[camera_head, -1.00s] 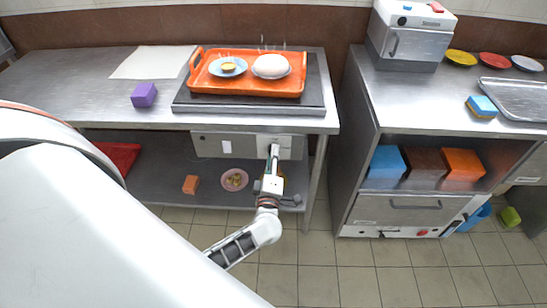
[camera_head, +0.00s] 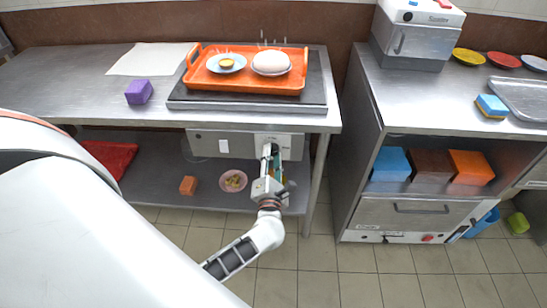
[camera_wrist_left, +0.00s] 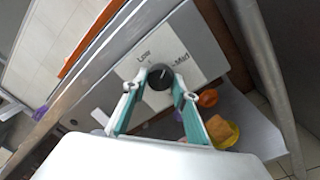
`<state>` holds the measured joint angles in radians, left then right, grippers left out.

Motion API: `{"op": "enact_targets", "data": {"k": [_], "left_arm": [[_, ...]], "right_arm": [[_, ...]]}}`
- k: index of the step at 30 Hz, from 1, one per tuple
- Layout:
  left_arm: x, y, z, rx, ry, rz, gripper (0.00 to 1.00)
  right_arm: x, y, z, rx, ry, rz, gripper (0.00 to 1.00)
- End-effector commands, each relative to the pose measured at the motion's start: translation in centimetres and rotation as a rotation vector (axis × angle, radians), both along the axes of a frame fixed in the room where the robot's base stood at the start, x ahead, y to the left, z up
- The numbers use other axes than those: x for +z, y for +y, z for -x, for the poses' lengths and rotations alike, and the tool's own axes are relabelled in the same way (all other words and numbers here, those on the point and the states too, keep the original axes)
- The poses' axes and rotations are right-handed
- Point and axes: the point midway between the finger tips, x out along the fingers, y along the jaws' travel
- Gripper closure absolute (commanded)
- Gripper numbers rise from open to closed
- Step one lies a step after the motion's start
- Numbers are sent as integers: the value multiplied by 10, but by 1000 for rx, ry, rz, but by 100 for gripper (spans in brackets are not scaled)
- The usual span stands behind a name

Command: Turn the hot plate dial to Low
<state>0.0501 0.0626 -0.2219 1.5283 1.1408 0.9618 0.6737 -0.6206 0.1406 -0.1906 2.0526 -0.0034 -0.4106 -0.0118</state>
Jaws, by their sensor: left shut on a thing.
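The plate (camera_head: 290,141) also shows in the head view, on the grey control box under the table edge; there my gripper hides the dial. My left gripper (camera_wrist_left: 160,88) has its teal fingers on both sides of the dial and is shut on it. The dark hot plate (camera_head: 318,92) lies on the table above. My right gripper is not in view.
An orange tray (camera_head: 194,80) with two dishes of food stands on the hot plate. A purple block (camera_head: 139,91) is at its left. Below, a shelf (camera_head: 150,175) holds a pink bowl (camera_head: 233,181) and an orange block (camera_head: 188,185). A table leg (camera_head: 317,185) stands right of my gripper.

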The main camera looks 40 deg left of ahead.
Motion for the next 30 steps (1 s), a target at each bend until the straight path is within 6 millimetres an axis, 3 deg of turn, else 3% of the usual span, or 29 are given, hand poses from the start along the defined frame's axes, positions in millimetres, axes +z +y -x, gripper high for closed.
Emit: {"op": "enact_targets", "data": {"k": [9, 20, 30], "left_arm": [[-5, -1, 1, 1, -152, 258, 94], [-6, -1, 1, 1, -328, 549, 94], [-5, -2, 1, 2, -474, 785, 94]], "right_arm": [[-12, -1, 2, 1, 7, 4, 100], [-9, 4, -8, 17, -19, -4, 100], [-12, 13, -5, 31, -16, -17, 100]]}}
